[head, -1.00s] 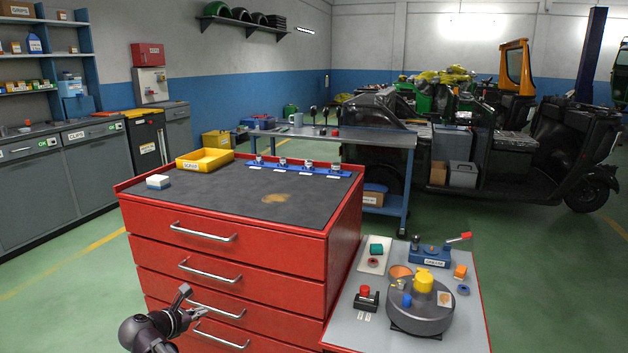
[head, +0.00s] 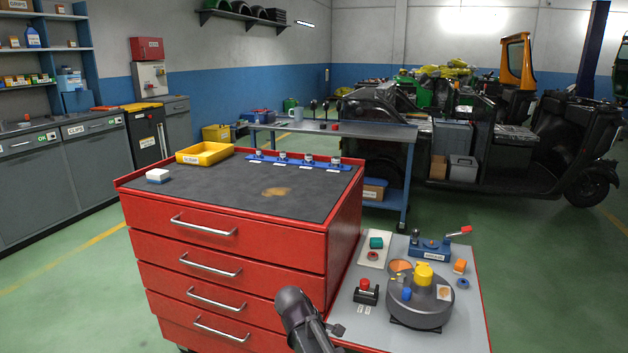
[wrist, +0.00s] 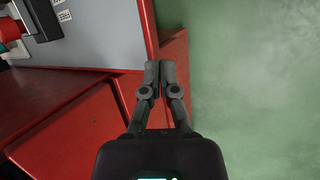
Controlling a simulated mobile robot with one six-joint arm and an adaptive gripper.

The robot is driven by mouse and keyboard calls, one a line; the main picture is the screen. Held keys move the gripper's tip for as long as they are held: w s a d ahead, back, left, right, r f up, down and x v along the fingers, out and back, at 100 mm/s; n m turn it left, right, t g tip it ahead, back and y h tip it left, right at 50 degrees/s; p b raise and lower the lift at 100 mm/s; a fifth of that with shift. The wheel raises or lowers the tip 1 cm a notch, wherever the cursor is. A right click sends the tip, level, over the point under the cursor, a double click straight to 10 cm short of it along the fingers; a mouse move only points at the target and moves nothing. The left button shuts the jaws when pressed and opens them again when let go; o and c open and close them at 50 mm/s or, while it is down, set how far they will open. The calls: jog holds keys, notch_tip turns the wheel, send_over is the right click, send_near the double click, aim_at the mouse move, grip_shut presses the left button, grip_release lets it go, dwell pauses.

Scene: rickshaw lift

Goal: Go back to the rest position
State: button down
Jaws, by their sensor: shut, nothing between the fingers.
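My gripper (wrist: 160,72) is shut and empty in the wrist view, its two fingertips together. In that view it points down past the red cabinet's side, near the edge of the grey side table, with green floor to the right. In the head view my arm is at the bottom middle, in front of the red drawer cabinet (head: 225,270). A small part of my gripper (head: 336,330) shows by the left edge of the grey side table (head: 345,318); the fingers are hard to make out there.
The side table carries a dark round machine with a yellow knob (head: 420,300), a red-button box (head: 366,291) and a blue device with a red-tipped lever (head: 432,245). A yellow tray (head: 205,153) and a blue rack (head: 300,163) sit on the cabinet. Green floor is open at left.

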jog(key=s+d+f+m+g+y, duration=0.1)
jog(key=s+d+m+g+y, duration=0.1)
jog(key=s+d+m, duration=0.4)
jog(key=s+d+f+m+g+y, duration=0.1)
jog(key=s+d+m+y, duration=0.25)
jog(key=d+m, duration=0.4)
notch_tip(320, 180, up, 31)
jog(key=s+d+n+p, duration=0.1)
jog(key=p, duration=3)
jog(key=shift+d+f+h, duration=0.15)
jog(key=shift+d+h, duration=0.05)
jog(key=shift+h, duration=0.15)
